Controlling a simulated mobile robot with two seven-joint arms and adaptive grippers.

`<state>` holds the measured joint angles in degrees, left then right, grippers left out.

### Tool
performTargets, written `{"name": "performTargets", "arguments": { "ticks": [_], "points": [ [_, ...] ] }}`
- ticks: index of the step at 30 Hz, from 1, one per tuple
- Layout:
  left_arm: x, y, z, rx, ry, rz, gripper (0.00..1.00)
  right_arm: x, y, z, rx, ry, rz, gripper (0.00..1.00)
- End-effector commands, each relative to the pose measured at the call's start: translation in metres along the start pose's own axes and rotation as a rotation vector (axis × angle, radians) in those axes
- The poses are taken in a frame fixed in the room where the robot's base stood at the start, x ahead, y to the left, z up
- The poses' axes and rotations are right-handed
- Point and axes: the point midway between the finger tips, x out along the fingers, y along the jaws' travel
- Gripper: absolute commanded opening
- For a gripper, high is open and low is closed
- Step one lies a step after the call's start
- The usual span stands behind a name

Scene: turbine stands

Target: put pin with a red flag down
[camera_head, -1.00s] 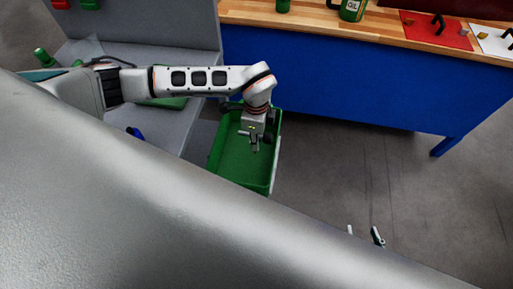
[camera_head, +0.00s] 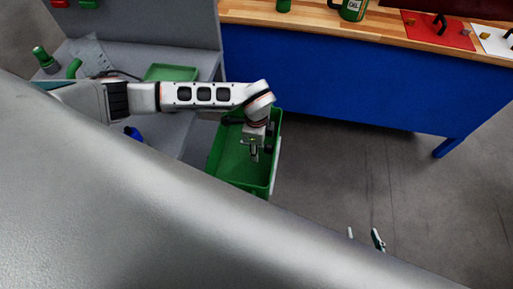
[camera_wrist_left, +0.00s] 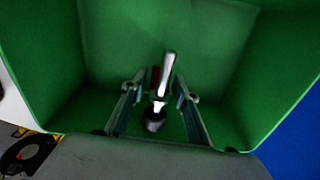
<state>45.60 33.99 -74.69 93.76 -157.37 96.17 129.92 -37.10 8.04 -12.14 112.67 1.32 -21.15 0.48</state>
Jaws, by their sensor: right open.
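The green bin (camera_head: 228,172) stands in the middle of the head view, and its inner wall (camera_wrist_left: 215,45) fills much of the left wrist view. My left gripper (camera_head: 254,152) is over or inside the bin, pointing down. In the left wrist view its fingers (camera_wrist_left: 159,88) are spread. The pin (camera_wrist_left: 163,78) shows blurred between them, with a pale shaft, a dark round end and a dark red patch beside it. Gaps show on both sides of the pin. Its contact with the bin floor is unclear. My right gripper (camera_head: 365,238) is open and empty, low in the head view.
A grey bench with a green tray (camera_head: 172,73) and a green bottle (camera_head: 45,60) is at left. A blue workbench (camera_head: 330,80) with a wooden top stands behind, bearing an oil can (camera_head: 353,10) and a red board (camera_head: 438,31). Grey floor is clear at right.

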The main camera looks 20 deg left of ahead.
Motion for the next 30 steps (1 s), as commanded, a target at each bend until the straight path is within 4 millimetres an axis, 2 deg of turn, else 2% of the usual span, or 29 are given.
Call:
{"name": "performTargets", "arguments": {
  "ticks": [10,14,24,30],
  "points": [
    [-0.001,0.0,0.0,0.0,0.0,0.0,0.36,0.0,0.0,0.0,0.0,0.0,0.0,0.42],
    [-0.01,-0.001,0.0,0.001,0.001,-0.002,0.36,-0.001,0.0,-0.002,0.001,0.001,0.001,0.42],
    [-0.076,-0.002,0.0,0.001,0.002,-0.005,0.36,-0.005,0.002,-0.011,0.002,0.005,0.002,0.42],
    [-0.108,-0.001,0.0,0.001,0.001,-0.003,0.36,-0.006,0.002,-0.014,0.001,0.008,0.002,0.42]
  ]
}}
